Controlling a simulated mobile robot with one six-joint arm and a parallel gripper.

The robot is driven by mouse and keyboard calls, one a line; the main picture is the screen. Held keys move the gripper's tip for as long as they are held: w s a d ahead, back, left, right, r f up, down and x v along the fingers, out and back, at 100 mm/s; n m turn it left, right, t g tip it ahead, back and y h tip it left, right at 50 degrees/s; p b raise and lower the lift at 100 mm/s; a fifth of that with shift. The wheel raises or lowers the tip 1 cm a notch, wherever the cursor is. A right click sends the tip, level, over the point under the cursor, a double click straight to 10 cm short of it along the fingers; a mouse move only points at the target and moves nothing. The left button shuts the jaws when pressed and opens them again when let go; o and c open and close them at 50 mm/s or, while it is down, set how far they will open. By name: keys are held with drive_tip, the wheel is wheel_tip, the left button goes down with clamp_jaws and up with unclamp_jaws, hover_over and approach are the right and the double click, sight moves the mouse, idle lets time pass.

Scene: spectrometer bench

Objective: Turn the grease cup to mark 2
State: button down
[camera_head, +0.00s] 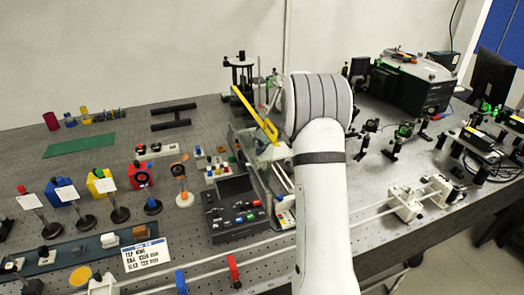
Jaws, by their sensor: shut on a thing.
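My white arm rises through the middle of the head view, and its rounded grey-banded joint covers the bench behind it. My gripper is hidden behind this joint, so its fingers and what they touch do not show. I cannot pick out the grease cup or its marks; the arm may cover them. A yellow bar (256,114) slants down to the joint's left edge, above a clear-sided unit.
A dark control box (235,208) with coloured knobs stands left of the arm. Colored blocks on posts, including a yellow one (101,182), stand further left. A large black instrument (408,88) and small optics posts stand right. A green mat (79,145) lies back left.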

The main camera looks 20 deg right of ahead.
idle(0.3)
drive_tip(key=c, duration=1.3)
unclamp_jaws()
drive_tip(key=shift+c, duration=0.2)
drive_tip(key=shift+d+r, duration=0.1)
drive_tip(key=shift+r, duration=0.25)
drive_tip(key=v, duration=0.2)
drive_tip(key=shift+s+d+r+b, duration=0.1)
drive_tip(key=shift+s+r+b, duration=0.15)
drive_tip(key=shift+b, duration=0.1)
drive_tip(key=s+d+b, duration=0.3)
drive_tip(key=s+d, duration=0.3)
drive_tip(key=s, duration=0.4)
